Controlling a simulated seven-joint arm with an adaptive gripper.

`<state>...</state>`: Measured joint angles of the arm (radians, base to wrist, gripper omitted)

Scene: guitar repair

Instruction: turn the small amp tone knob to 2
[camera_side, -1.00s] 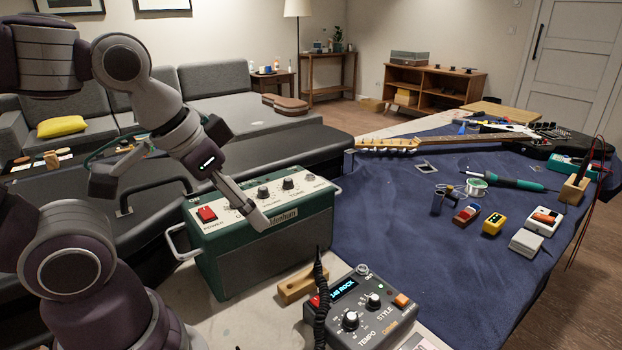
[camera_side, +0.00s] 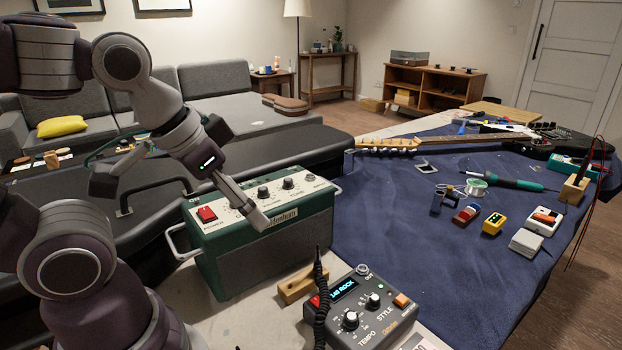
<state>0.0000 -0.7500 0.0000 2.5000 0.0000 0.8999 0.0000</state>
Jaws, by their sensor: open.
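The small amp (camera_side: 270,250) is a green box with a cream top panel and stands at the centre. On its panel are a red power switch (camera_side: 207,214) and two dark knobs. The right one, beside the tone lettering, is the tone knob (camera_side: 288,183); the other knob (camera_side: 264,192) is left of it. The tone knob's pointer and scale are too small to read. My gripper (camera_side: 258,218) is open, its visible finger slanting down over the panel's front edge, left of and nearer than the tone knob. It looks apart from that knob. The other finger is not clearly seen.
A grey pedal unit (camera_side: 362,312) with knobs and a coiled black cable stands in front, beside a wooden block (camera_side: 296,285). The blue mat (camera_side: 380,235) on the right holds tools and a guitar (camera_side: 470,140). A black case (camera_side: 150,195) lies behind the amp.

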